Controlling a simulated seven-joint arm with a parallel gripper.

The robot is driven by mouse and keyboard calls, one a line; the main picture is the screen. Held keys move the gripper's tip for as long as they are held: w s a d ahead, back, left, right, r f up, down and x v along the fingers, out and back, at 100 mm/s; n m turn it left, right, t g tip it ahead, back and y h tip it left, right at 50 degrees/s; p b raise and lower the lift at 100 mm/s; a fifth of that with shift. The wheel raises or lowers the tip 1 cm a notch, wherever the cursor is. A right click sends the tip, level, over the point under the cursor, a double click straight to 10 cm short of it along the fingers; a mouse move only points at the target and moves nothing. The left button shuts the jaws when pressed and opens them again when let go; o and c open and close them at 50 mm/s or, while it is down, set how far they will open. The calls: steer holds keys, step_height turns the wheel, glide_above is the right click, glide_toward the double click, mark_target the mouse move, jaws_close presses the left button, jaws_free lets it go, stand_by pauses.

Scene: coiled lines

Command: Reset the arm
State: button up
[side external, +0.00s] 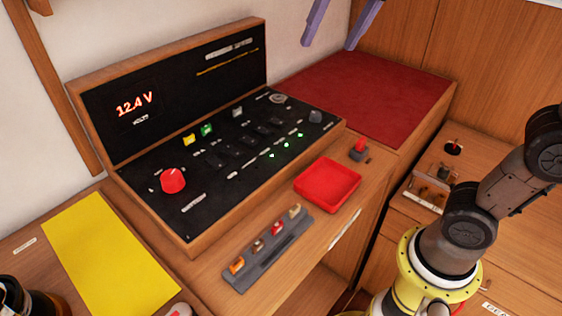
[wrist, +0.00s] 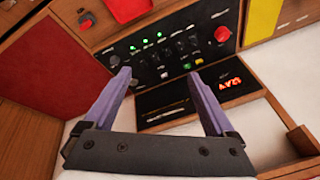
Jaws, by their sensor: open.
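My gripper (wrist: 165,92) shows in the wrist view with its two purple fingers spread wide and nothing between them. In the side external view its purple fingertips (side external: 342,25) hang in at the top edge, above the back of the red mat (side external: 372,92); the rest of the gripper is out of frame. My gripper is clear of the black control panel (side external: 215,185), which has a lit 12.4 V display, a red knob (side external: 173,180) and several small switches. The panel also shows in the wrist view (wrist: 150,75), beyond the fingers.
A red tray (side external: 328,182) and a grey rack (side external: 268,252) of small coloured pieces lie in front of the panel. A yellow sheet (side external: 103,262) lies at left, near a dark jar (side external: 22,298). A red-topped part (side external: 359,148) stands beside the tray. The red mat is bare.

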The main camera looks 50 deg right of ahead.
steer(key=s+d+f+n, duration=0.1)
steer(key=s+f+n, duration=0.2)
steer(key=s+f, duration=0.3)
steer(key=s+d+f+n+t, duration=0.1)
steer(key=s+f+n, duration=0.1)
steer(key=s+f, duration=0.5)
step_height(320, 180, down, 4)
steer(key=shift+s+d+r+n, duration=0.1)
steer(key=shift+s+d+n, duration=0.05)
steer(key=shift+d+n, duration=0.25)
